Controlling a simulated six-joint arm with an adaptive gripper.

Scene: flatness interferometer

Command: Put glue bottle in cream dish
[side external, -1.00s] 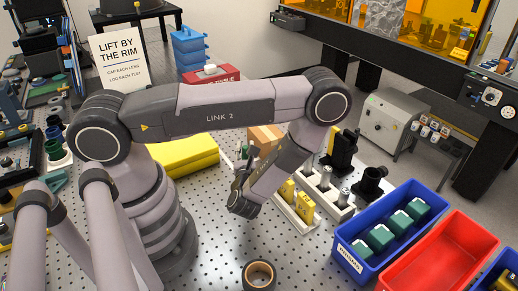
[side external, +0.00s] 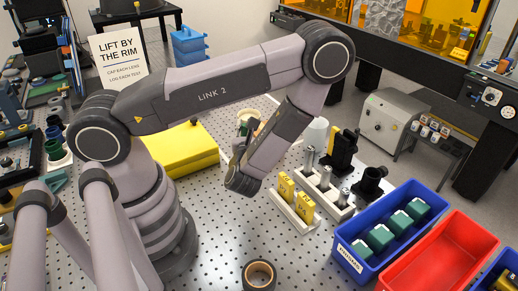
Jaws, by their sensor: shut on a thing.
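My gripper (side external: 240,158) hangs low over the perforated bench, in the middle of the side view. My wrist and forearm cover most of its fingers. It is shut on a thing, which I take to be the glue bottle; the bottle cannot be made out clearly. A small pale, cream-coloured round thing (side external: 246,114), with some green at it, shows just behind and above the gripper. It may be the cream dish, but it is partly covered and I cannot tell for sure.
A rack with yellow blocks (side external: 287,188) and a rack of metal posts (side external: 325,183) stand right of the gripper. A white cylinder (side external: 316,132) is behind them. A yellow case (side external: 180,150) lies left. A dark ring (side external: 259,274), blue bin (side external: 350,262) and red bin (side external: 437,262) are nearer.

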